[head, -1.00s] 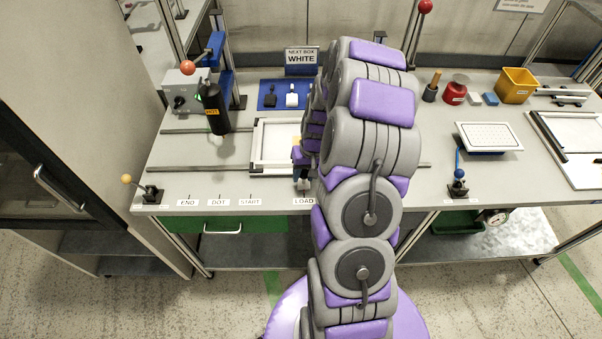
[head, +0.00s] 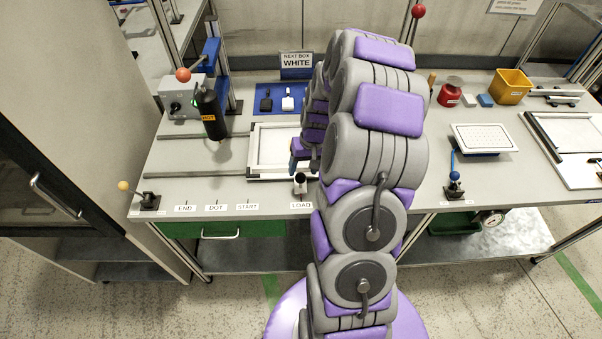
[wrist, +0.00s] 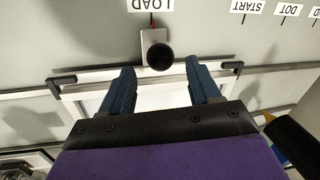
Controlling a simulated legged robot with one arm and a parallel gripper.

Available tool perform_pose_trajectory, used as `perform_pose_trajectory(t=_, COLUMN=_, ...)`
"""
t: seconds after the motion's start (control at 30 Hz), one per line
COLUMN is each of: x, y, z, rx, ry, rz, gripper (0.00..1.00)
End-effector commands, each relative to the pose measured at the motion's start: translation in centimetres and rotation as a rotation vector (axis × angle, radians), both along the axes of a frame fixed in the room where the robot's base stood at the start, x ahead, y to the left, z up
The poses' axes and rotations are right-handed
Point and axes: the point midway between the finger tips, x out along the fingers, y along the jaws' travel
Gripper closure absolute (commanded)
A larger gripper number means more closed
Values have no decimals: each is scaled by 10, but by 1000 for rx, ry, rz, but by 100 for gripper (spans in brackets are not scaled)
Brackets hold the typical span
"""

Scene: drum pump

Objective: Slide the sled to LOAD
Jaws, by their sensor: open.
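The sled (head: 255,150) is a pale rectangular frame on the bench rails. Its front tab carries a dark round knob (head: 300,184), which stands directly behind the LOAD label (head: 301,206). In the wrist view the knob (wrist: 159,57) sits on a grey plate, and a thin red mark on the plate points at the LOAD label (wrist: 150,6). My gripper (wrist: 160,68) is open, its blue fingers apart on either side of the view just short of the knob, with nothing between them. In the head view my arm hides part of the gripper and the sled's right side.
The END (head: 185,208), DOT (head: 217,207) and START (head: 247,206) labels lie left of LOAD. A black HOT cylinder (head: 211,117) stands over the rails on the left. A yellow-knobbed lever (head: 124,186) is at the left front corner, a blue-knobbed one (head: 453,165) to the right.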

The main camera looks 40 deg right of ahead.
Motion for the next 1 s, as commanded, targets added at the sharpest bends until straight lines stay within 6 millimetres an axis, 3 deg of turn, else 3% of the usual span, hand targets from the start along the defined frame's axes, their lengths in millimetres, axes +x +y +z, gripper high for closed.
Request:
perform_pose_trajectory(t=0.3, x=-5, y=-15, z=72, rx=-2, ry=-3, rz=-2, gripper=38)
perform_pose_trajectory(t=0.5, x=-7, y=-21, z=104, rx=1, ry=-1, rz=-1, gripper=38)
perform_pose_trajectory(t=0.7, x=-8, y=-24, z=119, rx=1, ry=-1, rz=-1, gripper=38)
perform_pose_trajectory(t=1.0, x=-9, y=-24, z=120, rx=1, ry=0, rz=0, gripper=38)
